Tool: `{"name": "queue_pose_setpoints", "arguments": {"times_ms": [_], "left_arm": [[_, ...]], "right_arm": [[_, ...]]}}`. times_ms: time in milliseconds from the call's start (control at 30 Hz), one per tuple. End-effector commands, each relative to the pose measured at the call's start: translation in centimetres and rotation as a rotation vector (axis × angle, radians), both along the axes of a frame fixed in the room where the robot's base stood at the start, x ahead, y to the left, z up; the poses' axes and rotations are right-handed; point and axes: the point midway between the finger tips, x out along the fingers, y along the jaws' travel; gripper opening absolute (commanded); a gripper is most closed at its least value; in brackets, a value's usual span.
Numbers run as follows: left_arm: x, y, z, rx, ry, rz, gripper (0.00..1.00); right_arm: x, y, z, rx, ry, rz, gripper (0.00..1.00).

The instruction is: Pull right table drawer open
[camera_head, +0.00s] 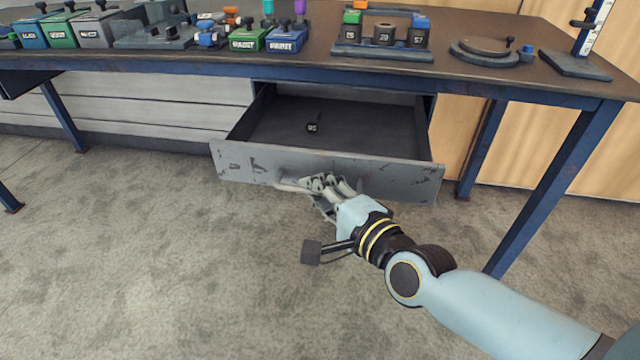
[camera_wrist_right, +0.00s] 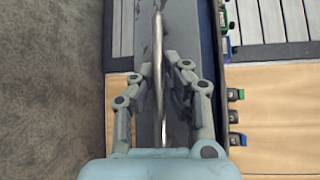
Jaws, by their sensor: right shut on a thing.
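The right table drawer (camera_head: 400,177) is pulled out from under the blue-framed table (camera_head: 480,92), and its inside is visible from above. Its grey front panel is scuffed. My right gripper (camera_head: 318,184) is at the front panel, shut on the drawer handle (camera_head: 288,187). In the right wrist view the handle is a long metal bar (camera_wrist_right: 158,50) running between the two fingers (camera_wrist_right: 160,75). The fingers hide part of the handle in the head view. My left gripper is not in view.
A small black tag (camera_head: 313,123) lies in the drawer. The tabletop carries green (camera_head: 249,39) and blue (camera_head: 287,40) bins, a block rack (camera_head: 383,45) and a round fixture (camera_head: 484,50). A blue table leg (camera_head: 555,185) stands to the right. The floor before the drawer is clear.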

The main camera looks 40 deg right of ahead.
Motion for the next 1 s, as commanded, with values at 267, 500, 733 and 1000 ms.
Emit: {"name": "queue_pose_setpoints", "arguments": {"times_ms": [267, 500, 733, 1000], "left_arm": [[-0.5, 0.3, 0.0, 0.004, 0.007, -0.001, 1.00], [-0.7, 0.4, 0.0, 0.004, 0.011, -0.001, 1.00], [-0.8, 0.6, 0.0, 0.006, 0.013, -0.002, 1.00], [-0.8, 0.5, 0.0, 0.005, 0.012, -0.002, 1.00]], "right_arm": [[-0.3, 0.0, -0.7, -0.002, 0.016, 0.003, 0.00], [-0.2, 0.0, -0.5, -0.001, 0.011, 0.002, 0.34], [-0.2, 0.0, -0.2, 0.000, 0.006, 0.001, 0.34], [-3.4, 0.2, 0.1, -0.001, 0.009, 0.001, 0.34]]}}
